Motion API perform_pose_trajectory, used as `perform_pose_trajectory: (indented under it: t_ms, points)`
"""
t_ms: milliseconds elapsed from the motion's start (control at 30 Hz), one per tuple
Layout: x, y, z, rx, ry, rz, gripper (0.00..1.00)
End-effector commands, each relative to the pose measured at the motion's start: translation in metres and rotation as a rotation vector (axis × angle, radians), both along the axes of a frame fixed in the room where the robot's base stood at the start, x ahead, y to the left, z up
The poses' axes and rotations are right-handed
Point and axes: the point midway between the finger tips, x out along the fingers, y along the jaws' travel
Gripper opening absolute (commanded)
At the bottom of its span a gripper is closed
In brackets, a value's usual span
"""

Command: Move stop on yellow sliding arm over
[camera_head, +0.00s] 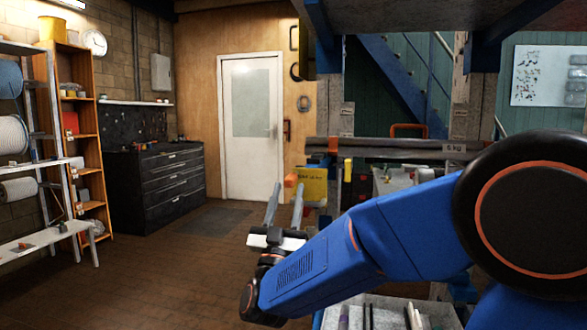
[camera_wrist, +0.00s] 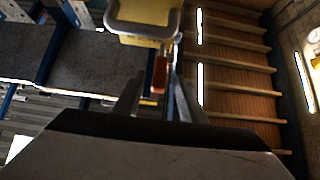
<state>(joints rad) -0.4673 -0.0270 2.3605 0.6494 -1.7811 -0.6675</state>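My gripper (camera_head: 287,190) points upward at the end of my blue arm, its two grey fingers apart. A yellow part with dark lettering (camera_head: 313,186) is just right of the fingers in the head view. A small orange block (camera_head: 290,180) shows by the fingertips. In the wrist view, a yellow part with a grey rim (camera_wrist: 145,14) is above the fingers, and an orange-red piece (camera_wrist: 159,74) appears between my gripper's fingers (camera_wrist: 154,84). I cannot tell whether they touch it. The sliding arm and its stop cannot be told apart clearly.
A grey horizontal bar labelled 6 kg (camera_head: 400,149) crosses behind my arm. Another small yellow piece (camera_head: 347,170) hangs below it. A tray with tools (camera_head: 390,302) lies under my arm. The floor (camera_head: 190,265) at left is clear, before a black drawer cabinet (camera_head: 156,185).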

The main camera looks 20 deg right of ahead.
Motion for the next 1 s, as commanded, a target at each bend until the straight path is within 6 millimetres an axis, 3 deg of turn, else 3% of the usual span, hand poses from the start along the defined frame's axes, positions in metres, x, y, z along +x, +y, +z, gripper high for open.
perform_pose_trajectory:
  t_ms: [300,500,933,1000]
  points:
    - [0.033,-0.020,0.039,0.001,-0.002,-0.001,0.38]
    - [0.048,-0.028,0.055,0.002,-0.001,-0.001,0.38]
    - [0.053,-0.030,0.061,0.001,0.000,0.001,0.38]
    - [0.053,-0.030,0.061,0.001,0.000,0.001,0.23]
